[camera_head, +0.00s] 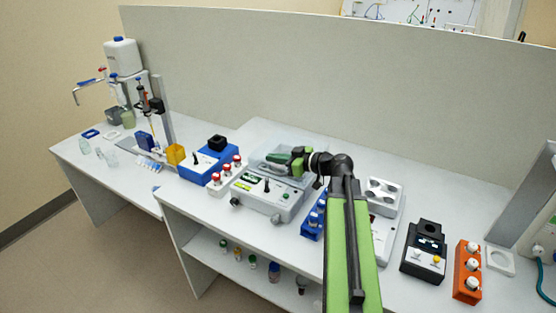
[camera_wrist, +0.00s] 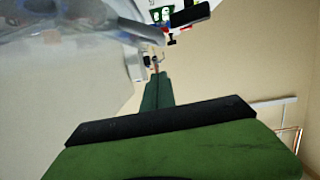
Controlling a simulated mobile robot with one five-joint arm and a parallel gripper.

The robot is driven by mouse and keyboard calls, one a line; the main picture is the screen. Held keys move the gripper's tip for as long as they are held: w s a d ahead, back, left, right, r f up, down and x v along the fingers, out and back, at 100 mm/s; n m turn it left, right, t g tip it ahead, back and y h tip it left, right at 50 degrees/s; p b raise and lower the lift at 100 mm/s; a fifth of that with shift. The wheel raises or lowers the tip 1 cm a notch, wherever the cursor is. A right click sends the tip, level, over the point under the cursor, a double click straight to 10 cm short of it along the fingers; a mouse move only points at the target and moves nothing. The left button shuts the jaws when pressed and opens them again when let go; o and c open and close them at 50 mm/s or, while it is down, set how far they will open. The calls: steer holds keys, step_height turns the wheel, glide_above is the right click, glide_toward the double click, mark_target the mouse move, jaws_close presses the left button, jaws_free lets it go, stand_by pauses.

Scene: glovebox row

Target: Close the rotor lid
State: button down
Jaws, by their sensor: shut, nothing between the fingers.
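A grey-white centrifuge-like machine (camera_head: 270,193) stands mid-bench, with a green display and knobs on its sloped front. Its pale translucent lid (camera_head: 262,137) seems to stand raised at the back, though its edges blend with the wall panel. My gripper (camera_head: 274,157) is shut and empty, low over the machine's top and in front of the lid; I cannot tell whether they touch. In the wrist view, a clear curved surface, likely the lid (camera_wrist: 60,40), fills the upper left, beside my gripper (camera_wrist: 157,76). The rotor is hidden.
A blue device (camera_head: 208,164) and a rack of red-capped vials (camera_head: 222,178) stand to the left. A blue tube rack (camera_head: 314,220) is close on the right, beside my arm. A black device (camera_head: 425,250) and an orange rack (camera_head: 467,270) are farther right. A tall panel (camera_head: 400,90) runs behind.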

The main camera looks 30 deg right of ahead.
mark_target(273, 173)
steer(key=shift+s+a+f+b, duration=0.15)
steer(key=shift+s+f+b, duration=0.15)
steer(key=shift+f+b, duration=0.3)
steer(key=shift+s+a+f+b, duration=0.15)
steer(key=shift+s+f+b, duration=0.2)
steer(key=shift+f, duration=0.3)
steer(key=shift+a+f+b, duration=0.2)
steer(key=shift+f+b, duration=0.35)
steer(key=shift+f, duration=0.05)
steer(key=shift+s+a+f, duration=0.1)
steer(key=shift+s+f, duration=0.05)
steer(key=shift+s, duration=0.1)
